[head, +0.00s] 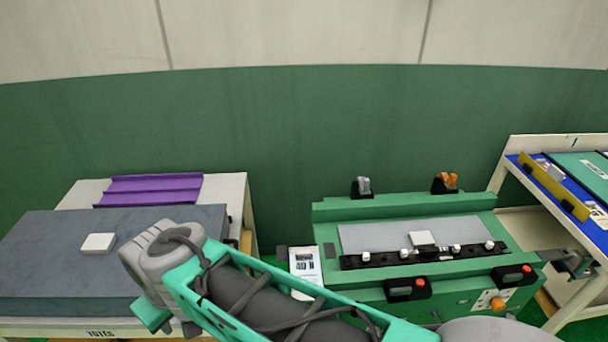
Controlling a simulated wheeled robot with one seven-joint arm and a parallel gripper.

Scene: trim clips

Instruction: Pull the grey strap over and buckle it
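A green fixture (330,212) stands right of centre. At its back edge, a small grey piece on a black mount (362,186) appears to be the grey strap, folded upright. Two black buckle-like blocks with red buttons sit on the front edge, one on the left (407,289) and one on the right (513,275). The left block is roughly in line with the grey piece, and they are apart, with nothing spanning between them. My arm crosses the foreground from lower right to left; my gripper cannot be made out.
A light grey panel (375,236) and a black strip with several white clips (384,258) lie on the fixture. An orange piece (445,182) stands at its back right. A dark grey block (40,250) fills the left table; a blue-topped rack (600,232) stands right.

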